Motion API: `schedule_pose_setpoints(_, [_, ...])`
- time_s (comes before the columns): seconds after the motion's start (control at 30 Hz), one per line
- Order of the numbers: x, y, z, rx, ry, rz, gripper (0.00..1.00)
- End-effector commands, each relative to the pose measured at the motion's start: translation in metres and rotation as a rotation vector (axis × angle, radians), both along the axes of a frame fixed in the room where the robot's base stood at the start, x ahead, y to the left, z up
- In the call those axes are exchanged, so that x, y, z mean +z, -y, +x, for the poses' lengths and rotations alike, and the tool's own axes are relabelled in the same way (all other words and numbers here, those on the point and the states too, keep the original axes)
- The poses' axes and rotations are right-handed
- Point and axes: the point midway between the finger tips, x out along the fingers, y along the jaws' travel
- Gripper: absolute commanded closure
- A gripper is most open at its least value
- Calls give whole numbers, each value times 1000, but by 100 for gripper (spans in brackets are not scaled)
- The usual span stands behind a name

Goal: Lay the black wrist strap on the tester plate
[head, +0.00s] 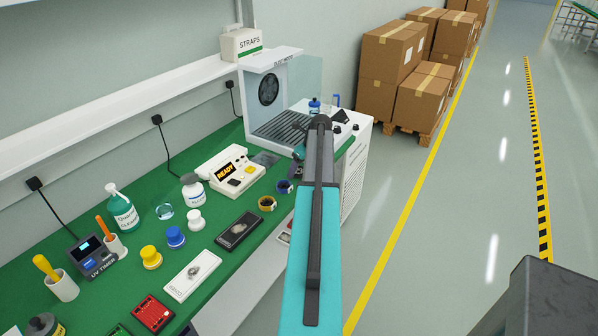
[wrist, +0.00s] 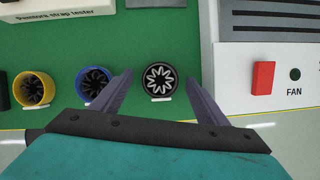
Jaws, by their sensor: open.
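The black wrist strap (wrist: 160,78) is a coiled ring with a white star-like pattern inside, on the green bench near its front edge in the wrist view. My gripper (wrist: 160,76) is open and empty, one finger to each side of the black strap; its height above it is unclear.
A blue strap (wrist: 92,85) lies close left of my left finger, and a yellow strap (wrist: 33,90) further left. A white fan cabinet (head: 355,150) stands right of the straps. Bottles, coloured jars and a dark tray (head: 239,230) crowd the bench to the left.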

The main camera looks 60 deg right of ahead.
Motion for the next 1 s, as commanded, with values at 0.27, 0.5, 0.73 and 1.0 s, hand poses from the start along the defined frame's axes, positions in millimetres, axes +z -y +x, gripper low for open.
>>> schedule_pose_setpoints(0.27, [-2,0,0,0,0,-1,32])
schedule_pose_setpoints(0.5, [-2,1,0,-1,0,-1,32])
schedule_pose_setpoints(0.73, [-1,1,0,-1,0,-1,56])
schedule_pose_setpoints(1.0, [-1,1,-1,-1,0,-1,80])
